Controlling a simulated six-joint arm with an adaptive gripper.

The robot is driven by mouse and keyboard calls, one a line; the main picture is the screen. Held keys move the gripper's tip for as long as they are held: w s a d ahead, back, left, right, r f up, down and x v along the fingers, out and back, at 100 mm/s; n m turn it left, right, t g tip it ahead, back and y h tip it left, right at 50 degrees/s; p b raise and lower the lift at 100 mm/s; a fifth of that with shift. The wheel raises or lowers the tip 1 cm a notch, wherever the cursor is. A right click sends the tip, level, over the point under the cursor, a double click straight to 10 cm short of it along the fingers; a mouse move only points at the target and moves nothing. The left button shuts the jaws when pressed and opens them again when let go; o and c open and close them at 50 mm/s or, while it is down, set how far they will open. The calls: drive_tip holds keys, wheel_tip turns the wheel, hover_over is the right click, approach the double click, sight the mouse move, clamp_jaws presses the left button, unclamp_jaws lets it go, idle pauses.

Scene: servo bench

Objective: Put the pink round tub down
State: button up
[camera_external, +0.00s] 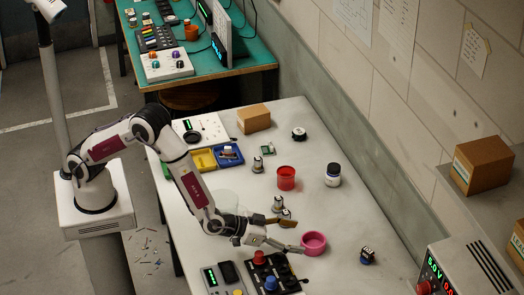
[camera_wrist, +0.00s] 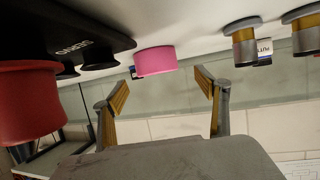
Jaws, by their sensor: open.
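The pink round tub (camera_external: 313,243) stands on the white table toward the front, just right of my gripper's fingers in the outside view. In the wrist view the tub (camera_wrist: 154,61) shows beyond the fingertips, between them and toward the left one. My gripper (camera_external: 292,234) is open, its two fingers spread apart, low over the table. The open fingers also show in the wrist view (camera_wrist: 162,82), with nothing clasped between them. The tub looks apart from both fingers, and I cannot tell the exact gap.
A black control box (camera_external: 270,277) with red and blue knobs lies close in front of my gripper. Small metal-topped parts (camera_external: 278,203) stand just behind it. The table right of the red tub is mostly clear.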

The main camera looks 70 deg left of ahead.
sight(308, 239)
drive_tip(key=shift+w, duration=0.1)
drive_tip(key=shift+d+x, duration=0.1)
drive_tip(key=shift+x, duration=1.2)
drive_tip(key=shift+d+x, duration=0.15)
drive_tip(key=shift+x, duration=1.1)
drive_tip(key=shift+f, duration=0.1)
drive_tip(key=c, duration=1.3)
drive_tip(key=shift+r, duration=0.2)
drive_tip(key=shift+c, duration=0.2)
wheel_tip(308, 239, up, 10)
drive_tip(key=shift+f, duration=0.15)
